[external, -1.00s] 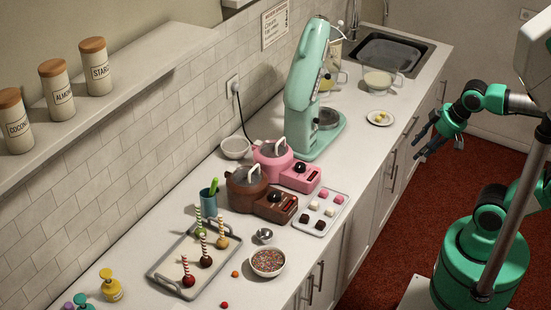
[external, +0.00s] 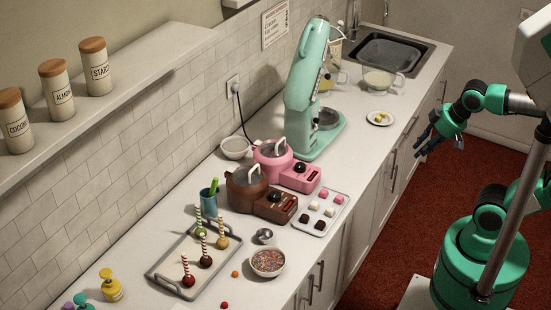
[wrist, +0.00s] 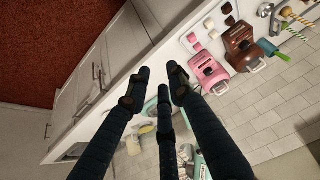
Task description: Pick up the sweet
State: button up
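Several small cube-shaped sweets in white, pink and brown sit on a light tray (external: 333,228) at the counter's front edge. The pink sweet (external: 338,199) is at its far right corner, and a brown sweet (external: 305,218) is near its left side. The cubes also show at the top of the wrist view, among them a brown one (wrist: 227,8). My gripper (external: 422,146) is in the air off the counter's front, well apart from the tray. In the wrist view my gripper's dark fingers (wrist: 158,84) are spread, with nothing between them.
A brown melting pot (external: 245,190) and a pink one (external: 272,163) stand behind the tray. Cake pops on a grey-rimmed tray (external: 158,272), a sprinkle bowl (external: 267,263) and small loose balls are nearer. A plate (external: 380,118) holds yellow pieces. The mint mixer (external: 302,90) stands tall.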

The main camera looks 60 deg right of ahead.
aim_at(235, 274)
jog(key=shift+w+r, duration=0.1)
jog(key=w+a+r+n+g+p, duration=0.1)
jog(key=w+a+r+p, duration=0.25)
jog(key=w, duration=0.35)
jog(key=w+a+r+n+p, duration=0.1)
jog(key=w+a+r+p, duration=0.1)
jog(key=w+a+r, duration=0.3)
jog(key=w+a+f+n+g+y+p, duration=0.1)
jog(key=w+a+n+p, duration=0.3)
jog(key=w+a, duration=0.95)
jog(key=w+a+f+n+g+p, duration=0.1)
jog(key=w+a+f+p, duration=0.2)
jog(key=w+a, duration=0.3)
jog(key=w+a+f+p, duration=0.3)
jog(key=w+a, duration=0.1)
jog(key=a, duration=0.3)
jog(key=a+f+n+p, duration=0.1)
jog(key=a+f+p, duration=0.1)
jog(key=a+f, duration=0.4)
jog(key=w+a+f+n+g+p, duration=0.1)
jog(key=a+f+p, duration=0.2)
jog(key=a+f, duration=0.4)
jog(key=a, duration=0.5)
jog(key=shift+f, duration=0.25)
jog(key=shift+a+f, duration=0.1)
jog(key=shift+f, duration=0.1)
